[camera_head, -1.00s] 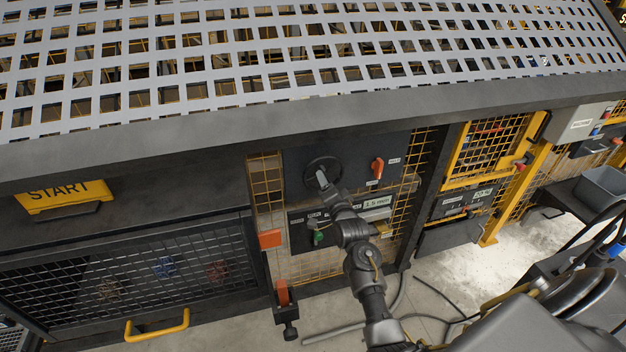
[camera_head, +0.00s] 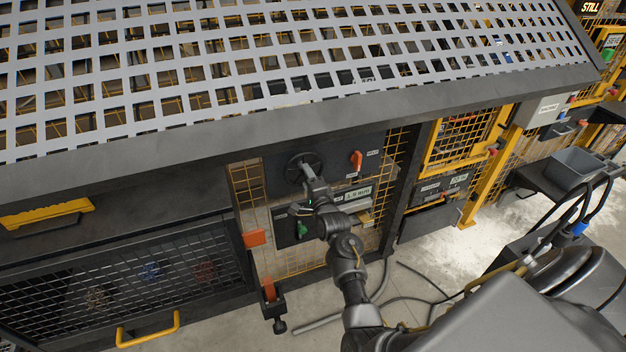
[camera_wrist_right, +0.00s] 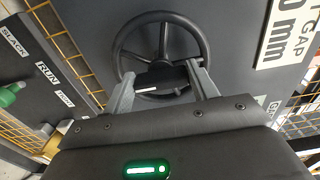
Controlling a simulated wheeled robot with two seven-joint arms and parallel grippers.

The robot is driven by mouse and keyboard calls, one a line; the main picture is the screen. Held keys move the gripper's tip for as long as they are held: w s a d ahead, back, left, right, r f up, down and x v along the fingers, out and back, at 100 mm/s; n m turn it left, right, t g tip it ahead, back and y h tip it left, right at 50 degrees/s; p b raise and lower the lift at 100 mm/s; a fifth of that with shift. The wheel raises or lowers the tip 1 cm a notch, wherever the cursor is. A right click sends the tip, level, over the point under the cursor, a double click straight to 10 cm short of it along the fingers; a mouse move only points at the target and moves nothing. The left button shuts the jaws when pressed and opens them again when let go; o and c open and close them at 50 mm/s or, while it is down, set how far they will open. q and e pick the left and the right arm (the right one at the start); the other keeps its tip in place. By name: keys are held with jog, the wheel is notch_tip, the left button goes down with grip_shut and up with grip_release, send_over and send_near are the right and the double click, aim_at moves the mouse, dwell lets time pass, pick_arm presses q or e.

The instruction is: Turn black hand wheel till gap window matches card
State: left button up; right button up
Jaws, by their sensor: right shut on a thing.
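The black hand wheel (camera_head: 296,164) is on the dark panel under the perforated guard. It shows large in the right wrist view (camera_wrist_right: 161,25), with spokes and a round rim. A white plate (camera_wrist_right: 290,35) in the wrist view reads "GAP" and "0 mm", partly cut off. My left gripper is out of view.
An orange lever (camera_head: 356,160) is right of the wheel. Yellow mesh (camera_head: 245,190) flanks the panel. The guard's edge (camera_head: 300,118) overhangs it. A cable lies on the floor.

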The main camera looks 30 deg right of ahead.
dwell(0.3)
jog(key=o, duration=1.4)
jog(key=shift+s, duration=0.1)
jog(key=s+p, duration=0.1)
jog(key=s, duration=0.1)
jog(key=s+a+p, duration=0.1)
jog(key=s+p, duration=0.3)
jog(key=s, duration=0.1)
jog(key=shift+s+a, duration=0.1)
jog(key=shift+a, duration=0.05)
